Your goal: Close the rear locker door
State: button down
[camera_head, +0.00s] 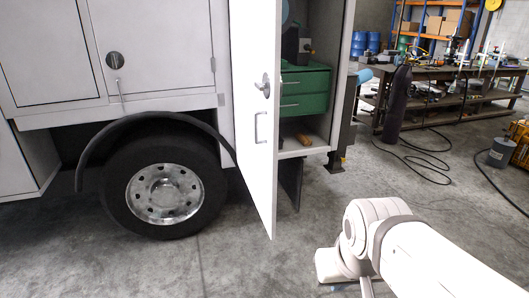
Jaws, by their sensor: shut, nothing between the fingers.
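The rear locker door (255,120) is a white panel hinged on the side of a white service truck. It stands open, swung out toward me and seen almost edge-on, with a round latch and a pull handle on its face. To its right, the open locker shows a green drawer unit (305,92) with other items above and below it. My white arm comes in from the lower right, and its joint is in front of the locker, apart from the door. My gripper's fingers cannot be made out in this view.
The truck's rear wheel (163,193) and black fender (150,118) are left of the door. A workbench (450,85) with tools stands at the back right, near a dark cylinder (397,103). Black cables (425,160) lie on the floor. Concrete floor in front of the door is clear.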

aim_at(256, 25)
jog(key=u, duration=0.05)
jog(key=i, duration=1.5)
jog(key=z, duration=0.05)
